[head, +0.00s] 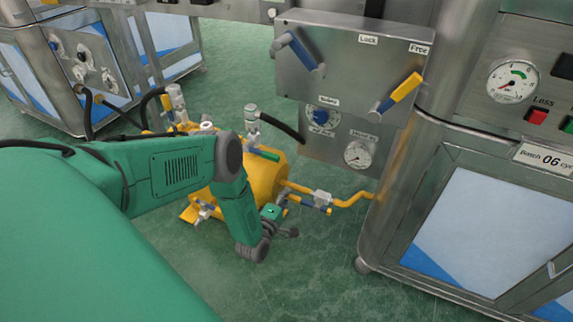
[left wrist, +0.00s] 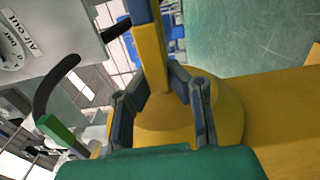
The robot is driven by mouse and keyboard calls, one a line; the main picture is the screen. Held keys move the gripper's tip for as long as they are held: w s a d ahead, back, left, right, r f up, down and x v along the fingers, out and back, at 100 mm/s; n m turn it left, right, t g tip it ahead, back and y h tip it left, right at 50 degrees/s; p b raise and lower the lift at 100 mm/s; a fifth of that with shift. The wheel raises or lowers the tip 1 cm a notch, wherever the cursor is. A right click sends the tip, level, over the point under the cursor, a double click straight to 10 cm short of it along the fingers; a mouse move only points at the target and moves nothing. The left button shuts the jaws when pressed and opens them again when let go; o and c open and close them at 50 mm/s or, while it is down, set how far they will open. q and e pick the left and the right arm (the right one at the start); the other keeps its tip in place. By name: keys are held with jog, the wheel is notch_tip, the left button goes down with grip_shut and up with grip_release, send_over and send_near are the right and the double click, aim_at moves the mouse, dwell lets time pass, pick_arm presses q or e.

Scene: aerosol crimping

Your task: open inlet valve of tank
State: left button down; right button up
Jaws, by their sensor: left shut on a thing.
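The yellow tank (head: 268,178) lies on the green floor, partly hidden behind my left arm. A yellow pipe (head: 350,201) leaves its right side and carries a silver valve (head: 322,197) with a blue-and-yellow handle (head: 316,206). My left gripper (head: 283,201) is low beside the tank, at the near end of this handle. In the left wrist view, the fingers (left wrist: 163,100) are shut around a yellow-and-blue bar (left wrist: 150,50), which looks like the valve handle. The tank (left wrist: 228,112) is close behind them. The exact finger contact is partly hidden. My right gripper is out of view.
A green-handled valve (head: 264,154) and a black hose (head: 282,127) are on the tank's top. A steel panel (head: 350,60) with levers and a gauge stands behind. A steel cabinet (head: 450,140) stands at the right. The floor in front (head: 310,275) is clear.

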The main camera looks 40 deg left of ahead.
pick_arm(q)
jog(key=c, duration=1.5)
grip_release()
jog(key=shift+s+a+f, duration=0.3)
jog(key=shift+s+f, duration=0.05)
jog(key=shift+s, duration=0.05)
jog(key=shift+w, duration=0.1)
jog(key=v, duration=1.2)
